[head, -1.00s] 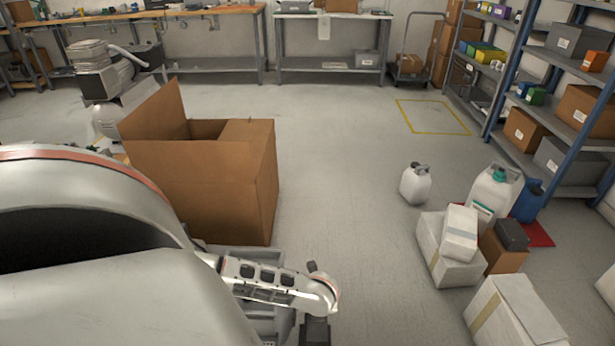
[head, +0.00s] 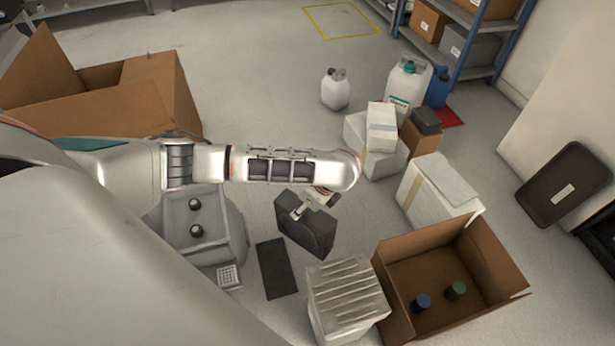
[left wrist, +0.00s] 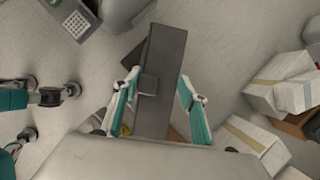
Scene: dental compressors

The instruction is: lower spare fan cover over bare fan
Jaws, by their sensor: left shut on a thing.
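A dark grey, box-like cover (head: 306,232), which I take for the spare fan cover, hangs tilted below my left gripper (head: 314,202). In the left wrist view the cover (left wrist: 163,55) shows as a long grey panel with a small raised block. The teal fingers of my left gripper (left wrist: 160,100) stand on either side of it, shut on it. A grey rounded machine (head: 215,240) with two black knobs is left of the cover in the head view. I cannot make out a bare fan.
A dark flat piece (head: 276,268) lies on the floor beside the cover. A ribbed white box (head: 345,300) and an open carton (head: 490,285) stand at the front right. White boxes (head: 438,190) and jugs (head: 335,90) stand further back.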

